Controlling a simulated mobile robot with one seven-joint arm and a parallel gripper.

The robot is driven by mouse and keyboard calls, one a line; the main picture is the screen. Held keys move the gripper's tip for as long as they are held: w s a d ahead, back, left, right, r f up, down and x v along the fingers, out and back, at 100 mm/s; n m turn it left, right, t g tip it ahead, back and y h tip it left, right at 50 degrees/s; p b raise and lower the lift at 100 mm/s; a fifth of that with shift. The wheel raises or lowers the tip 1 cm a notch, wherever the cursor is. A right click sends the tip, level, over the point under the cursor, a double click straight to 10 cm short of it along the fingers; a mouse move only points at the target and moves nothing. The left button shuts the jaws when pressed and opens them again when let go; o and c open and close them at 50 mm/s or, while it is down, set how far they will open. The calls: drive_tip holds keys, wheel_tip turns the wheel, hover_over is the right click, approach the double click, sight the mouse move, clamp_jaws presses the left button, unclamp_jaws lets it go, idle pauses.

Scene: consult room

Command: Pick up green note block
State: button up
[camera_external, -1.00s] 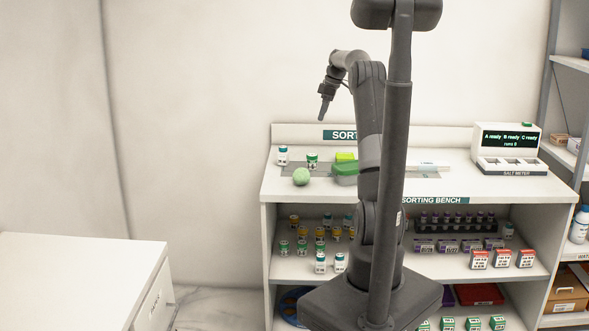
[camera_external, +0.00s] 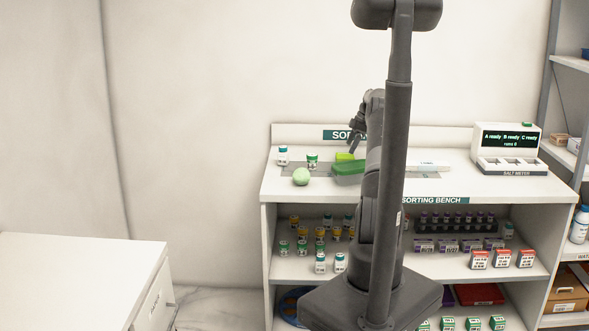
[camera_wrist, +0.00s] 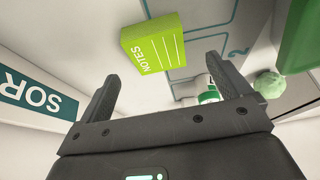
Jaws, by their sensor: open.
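In the external view the block (camera_external: 344,157) shows partly, behind a darker green box. There my gripper (camera_external: 352,148) is just above the block, pointing down. The fingers are spread and nothing is between their tips. My arm hides part of the bench.
A green box (camera_external: 349,168) sits close in front of the block. The SORTING sign (camera_wrist: 35,97) on the back panel is near the fingers.

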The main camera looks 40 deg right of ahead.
sight(346, 156)
drive_tip(key=x, duration=0.5)
drive_tip(key=shift+w+d+f, duration=0.1)
drive_tip(key=shift+w+f, duration=0.05)
drive_tip(key=shift+f, duration=0.2)
drive_tip(key=shift+c, duration=0.2)
drive_tip(key=c, duration=1)
